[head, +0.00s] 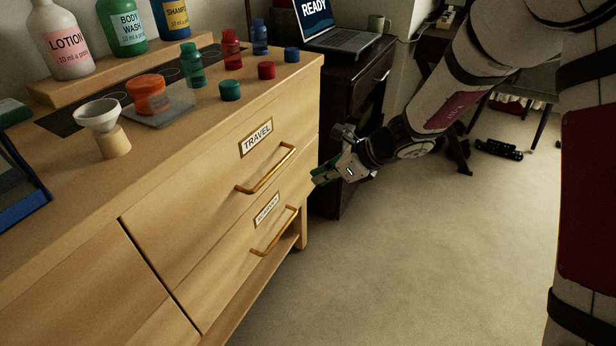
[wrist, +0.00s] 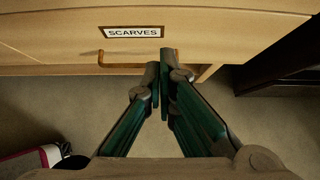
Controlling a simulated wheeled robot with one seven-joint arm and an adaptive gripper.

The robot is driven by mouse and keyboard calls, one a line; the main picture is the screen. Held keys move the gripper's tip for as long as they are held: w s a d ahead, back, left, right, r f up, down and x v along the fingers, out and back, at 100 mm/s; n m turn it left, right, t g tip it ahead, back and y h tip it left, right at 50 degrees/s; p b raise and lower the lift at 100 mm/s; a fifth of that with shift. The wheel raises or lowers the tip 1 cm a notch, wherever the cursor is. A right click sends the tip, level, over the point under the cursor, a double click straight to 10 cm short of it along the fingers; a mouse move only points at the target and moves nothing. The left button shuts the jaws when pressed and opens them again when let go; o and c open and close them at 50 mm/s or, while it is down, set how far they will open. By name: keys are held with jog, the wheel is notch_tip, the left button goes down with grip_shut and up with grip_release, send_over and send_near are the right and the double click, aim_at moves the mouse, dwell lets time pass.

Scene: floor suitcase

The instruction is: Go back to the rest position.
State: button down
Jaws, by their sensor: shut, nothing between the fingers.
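My gripper (head: 326,175) is in front of the wooden dresser's right end, near the drawer fronts. In the wrist view my gripper (wrist: 160,72) is shut and empty, its fingertips in front of the brass handle (wrist: 112,60) of the drawer labelled SCARVES (wrist: 134,32). Whether the fingertips touch the handle I cannot tell. The TRAVEL drawer (head: 195,222) above it looks shut, with its own brass handle (head: 266,171). The SCARVES drawer also looks shut.
Bottles, including lotion (head: 68,50), several small coloured bottles and caps, and a white funnel (head: 99,115) on a wooden stand are on the dresser top. A dark cabinet (head: 362,85) with a laptop (head: 335,35) stands behind my gripper. Carpet (head: 420,260) is clear in front.

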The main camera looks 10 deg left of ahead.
jog(key=s+d+r+n+g+h, duration=0.1)
jog(key=s+d+r+n, duration=0.2)
jog(key=s+r+n, duration=0.4)
jog(key=s+d+r+n+g, duration=0.1)
jog(key=s+d+r+n, duration=0.35)
jog(key=s+r, duration=0.5)
jog(key=s+d+r+n+h, duration=0.1)
jog(key=s+d+n+h, duration=0.35)
jog(key=s+d, duration=0.55)
jog(key=s+d+n+h, duration=0.3)
jog(key=s+d+n, duration=0.3)
jog(key=s, duration=0.8)
notch_tip(320, 180, up, 30)
jog(key=t+p, duration=0.3)
jog(key=p, duration=2.5)
jog(key=shift+w+d+r+p, duration=0.15)
jog(key=shift+d+p, duration=0.25)
jog(key=shift+d, duration=0.05)
